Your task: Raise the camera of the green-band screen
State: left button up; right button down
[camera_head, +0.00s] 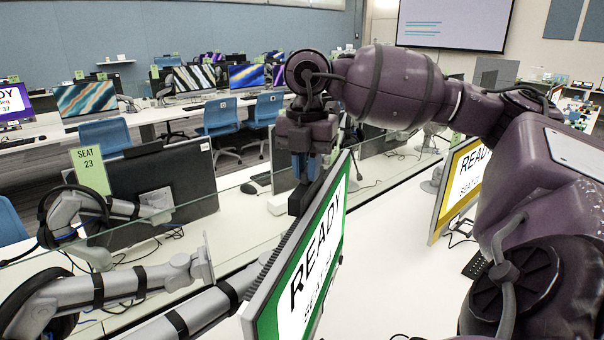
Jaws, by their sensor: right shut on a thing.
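The green-band screen (326,262) stands in the lower middle, seen at a steep angle, with a green border and READY on white. My purple right gripper (304,180) points down at the far upper corner of this screen. It is shut on a small dark part at the screen's top edge, which I take to be the camera (299,202). The gripper hides most of that part, so I cannot tell how far it stands above the edge. My left gripper is not in view.
A yellow-band screen (464,186) stands to the right behind my right arm. A clear divider (225,195) runs along the desk. Grey jointed monitor arms (110,288) and a headset (70,212) crowd the left. The white desk (385,260) between the two screens is mostly clear.

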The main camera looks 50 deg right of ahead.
jog(key=c, duration=1.1)
grip_release()
jog(key=shift+r, duration=0.1)
notch_tip(320, 180, up, 11)
jog(key=shift+f, duration=0.15)
jog(key=shift+s+f, duration=0.1)
